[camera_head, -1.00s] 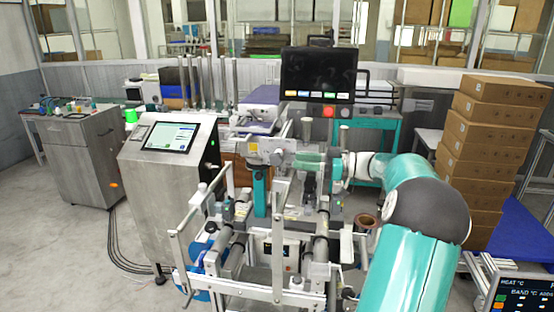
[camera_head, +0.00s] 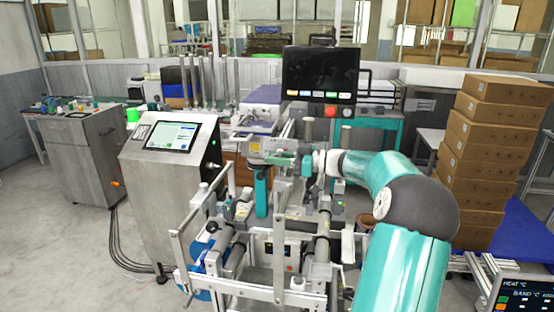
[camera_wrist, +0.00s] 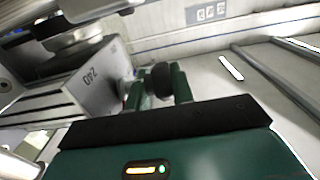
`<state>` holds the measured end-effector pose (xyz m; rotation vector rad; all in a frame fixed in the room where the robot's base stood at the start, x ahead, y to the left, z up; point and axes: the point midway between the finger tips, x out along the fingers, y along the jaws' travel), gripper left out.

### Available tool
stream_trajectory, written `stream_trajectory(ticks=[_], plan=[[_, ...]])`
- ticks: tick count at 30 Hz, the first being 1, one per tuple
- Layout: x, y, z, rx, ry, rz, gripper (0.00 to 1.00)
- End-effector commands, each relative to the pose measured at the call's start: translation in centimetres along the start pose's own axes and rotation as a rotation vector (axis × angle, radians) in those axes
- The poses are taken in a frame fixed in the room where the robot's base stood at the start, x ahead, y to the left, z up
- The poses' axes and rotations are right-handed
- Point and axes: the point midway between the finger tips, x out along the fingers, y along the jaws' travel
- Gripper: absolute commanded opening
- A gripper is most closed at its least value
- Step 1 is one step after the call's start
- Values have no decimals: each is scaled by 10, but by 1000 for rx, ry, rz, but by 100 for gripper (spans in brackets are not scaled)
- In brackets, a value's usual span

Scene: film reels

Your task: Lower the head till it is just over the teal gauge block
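A teal upright block (camera_head: 262,192), which looks like the gauge block, stands in the middle of the machine frame in the head view. A grey metal head (camera_head: 264,148) sits above it; the gap between them is too small to judge. A gap shows at the left finger; contact at the right finger is unclear. The gauge block is not recognisable in the wrist view.
A steel cabinet with a touch screen (camera_head: 172,136) stands left of the machine. A black monitor (camera_head: 319,75) hangs behind it. Metal rails (camera_head: 279,250) cross the machine's front. Stacked cardboard boxes (camera_head: 489,150) stand at right. Open floor lies at far left.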

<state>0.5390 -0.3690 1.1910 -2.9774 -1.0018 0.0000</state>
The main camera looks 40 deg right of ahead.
Motion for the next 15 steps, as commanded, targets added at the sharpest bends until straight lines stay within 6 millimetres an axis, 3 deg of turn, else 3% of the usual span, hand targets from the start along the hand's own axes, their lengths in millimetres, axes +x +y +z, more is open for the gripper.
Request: stream_trajectory(ticks=[15], plan=[[2,-5,2,3,-73,-17,5]])
